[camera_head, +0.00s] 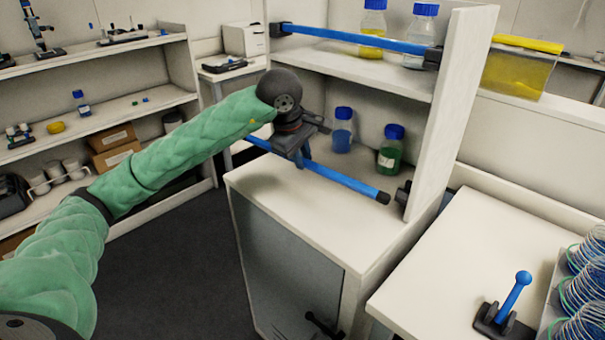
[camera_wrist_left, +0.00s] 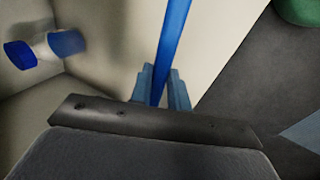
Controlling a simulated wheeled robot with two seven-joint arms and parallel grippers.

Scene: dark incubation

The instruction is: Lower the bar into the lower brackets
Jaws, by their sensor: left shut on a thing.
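A blue bar (camera_head: 345,180) with a black end cap runs across the front of the shelf unit's lower opening. My left gripper (camera_head: 303,158) is shut on it near its middle, from above. In the left wrist view the bar (camera_wrist_left: 171,45) passes between the two fingers of the gripper (camera_wrist_left: 160,88). Its right end is close to a dark lower bracket (camera_head: 403,193) on the right side panel; I cannot tell whether they touch. Its left end is partly hidden by my arm, and the left lower bracket is not visible. My right gripper is not in view.
Another blue bar (camera_head: 355,39) sits in the upper brackets. Blue-capped bottles with blue (camera_head: 342,132) and green (camera_head: 389,152) liquid stand behind the held bar. A counter on the right bears a blue-handled device (camera_head: 514,297) and coiled racks (camera_head: 585,290).

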